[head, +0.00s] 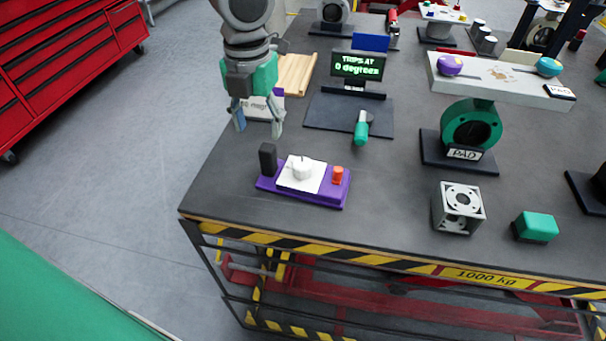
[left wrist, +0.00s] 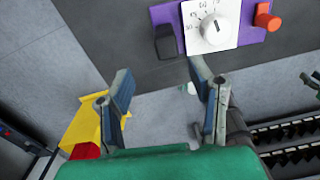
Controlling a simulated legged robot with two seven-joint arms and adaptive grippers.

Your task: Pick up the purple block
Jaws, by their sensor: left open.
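A flat purple block (head: 320,198) lies near the front left of the table. It carries a white dial plate (head: 301,175), a black upright piece (head: 268,157) and an orange knob (head: 338,175). In the left wrist view the purple block (left wrist: 165,13) shows at the top, cut off by the frame edge. A small purple patch (head: 278,92) shows behind my left gripper, mostly hidden, by a white label. My left gripper (head: 258,125) is open and empty, pointing down above the table's left edge, behind the dial block. Its two fingers (left wrist: 160,78) stand apart in the wrist view.
A display (head: 358,66) and a green-handled lever (head: 361,128) stand behind the block. A red tool chest (head: 65,55) stands left, beyond free floor.

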